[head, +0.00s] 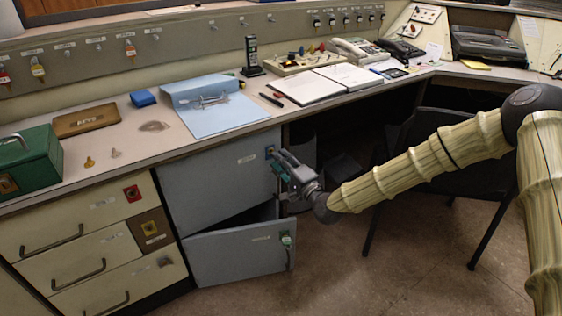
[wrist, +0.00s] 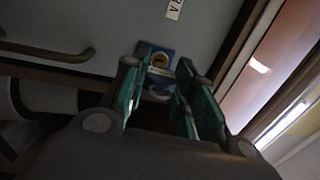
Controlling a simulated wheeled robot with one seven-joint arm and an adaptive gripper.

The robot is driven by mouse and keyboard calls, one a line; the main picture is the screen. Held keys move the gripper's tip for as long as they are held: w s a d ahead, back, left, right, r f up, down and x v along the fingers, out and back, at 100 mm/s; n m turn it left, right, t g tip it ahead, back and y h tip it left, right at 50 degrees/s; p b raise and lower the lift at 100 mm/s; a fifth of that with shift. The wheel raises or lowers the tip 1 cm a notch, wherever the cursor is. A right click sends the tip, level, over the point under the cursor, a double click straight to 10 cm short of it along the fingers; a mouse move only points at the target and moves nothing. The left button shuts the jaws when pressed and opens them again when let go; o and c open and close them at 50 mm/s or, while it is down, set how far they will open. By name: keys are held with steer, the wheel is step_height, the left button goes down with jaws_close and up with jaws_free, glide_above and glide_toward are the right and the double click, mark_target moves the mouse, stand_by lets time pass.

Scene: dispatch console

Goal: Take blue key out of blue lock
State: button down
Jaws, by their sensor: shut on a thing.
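The blue lock (head: 269,152) is on the upper right edge of the grey cabinet's upper door. In the wrist view the blue lock (wrist: 145,48) shows as a blue plate with a brass-coloured centre, just beyond my fingertips. My gripper (head: 279,168) is in front of the lock, its green-padded fingers shut on the blue key. In the wrist view the blue key (wrist: 158,92) shows as a small piece with a pale ring between the fingers (wrist: 158,98). I cannot tell whether its tip is still in the lock. The head view hides the key behind the gripper.
The lower grey door (head: 235,254) stands ajar with a green lock (head: 287,240). A red lock (head: 132,193) and a yellow lock (head: 150,228) are on the drawers. A brass key (head: 89,162) lies on the desk. A black chair (head: 420,175) stands behind my arm.

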steer(key=shift+s+d, duration=0.15)
steer(key=shift+s, duration=0.05)
stand_by(0.3)
steer(key=shift+r+p+v, duration=0.15)
steer(key=shift+p+v, duration=0.15)
steer(key=shift+v, duration=1.15)
steer(key=shift+r+p+v, duration=0.15)
steer(key=shift+p+v, duration=0.15)
steer(key=shift+v, duration=1.15)
steer(key=s+d+f+m+t+h, duration=0.2)
steer(key=s+d+f+m+h, duration=0.15)
steer(key=d+f+h, duration=0.4)
steer(key=s+d+f+m+t+h, duration=0.2)
steer(key=d+f+m+h, duration=0.25)
steer(key=d, duration=0.55)
steer(key=s+r+p, duration=0.3)
steer(key=r+p, duration=1.1)
steer(key=r, duration=0.1)
steer(key=s+r+p, duration=0.2)
steer(key=r+p, duration=1.2)
steer(key=r, duration=0.2)
steer(key=shift+s+n, duration=0.3)
steer(key=shift+s, duration=0.1)
